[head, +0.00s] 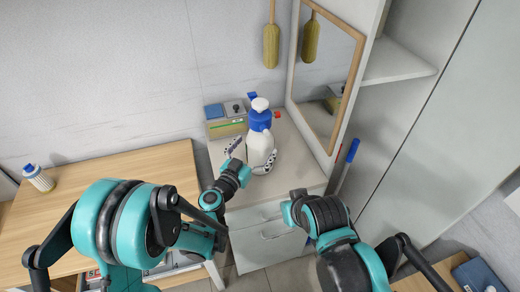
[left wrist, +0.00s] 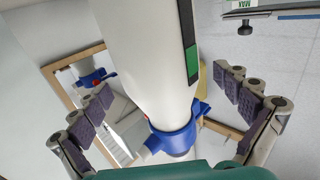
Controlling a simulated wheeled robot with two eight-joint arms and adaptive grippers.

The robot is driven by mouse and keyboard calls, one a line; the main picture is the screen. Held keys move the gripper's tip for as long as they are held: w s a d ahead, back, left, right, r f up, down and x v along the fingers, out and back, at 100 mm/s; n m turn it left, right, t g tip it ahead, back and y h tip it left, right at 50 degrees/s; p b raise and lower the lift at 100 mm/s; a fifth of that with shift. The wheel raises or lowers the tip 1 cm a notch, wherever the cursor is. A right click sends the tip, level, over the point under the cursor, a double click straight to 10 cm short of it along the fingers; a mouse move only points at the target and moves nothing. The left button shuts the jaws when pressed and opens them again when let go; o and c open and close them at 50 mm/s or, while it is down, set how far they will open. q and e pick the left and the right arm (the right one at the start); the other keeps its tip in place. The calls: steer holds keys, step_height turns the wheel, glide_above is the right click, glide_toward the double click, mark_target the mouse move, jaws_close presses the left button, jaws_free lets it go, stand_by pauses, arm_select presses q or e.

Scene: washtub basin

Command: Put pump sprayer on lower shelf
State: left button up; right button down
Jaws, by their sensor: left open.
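The pump sprayer (head: 262,147), a white bottle with a blue collar and white top, stands upright on the pale counter (head: 290,172) in the head view. My left gripper (head: 251,154) is open, with one finger on either side of the bottle. In the left wrist view, the sprayer (left wrist: 150,60) fills the middle between the spread fingers of my left gripper (left wrist: 160,84), with gaps visible beside it. A white shelf (head: 398,63) is in the tall cabinet at the upper right; I cannot tell whether it is the lower shelf. My right gripper does not show.
A wood-framed mirror (head: 327,75) stands behind the counter's right side. A box with a blue sponge (head: 215,111) sits behind the sprayer. A blue-handled tool (head: 352,152) stands between counter and cabinet. A wooden table (head: 115,175) with a white bottle (head: 38,178) is at left.

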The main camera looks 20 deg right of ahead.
arm_select(q)
steer(key=x, duration=0.2)
steer(key=shift+w+d+f, duration=0.1)
steer(key=shift+w+d, duration=0.1)
steer(key=shift+w, duration=0.05)
steer(key=c, duration=1.9)
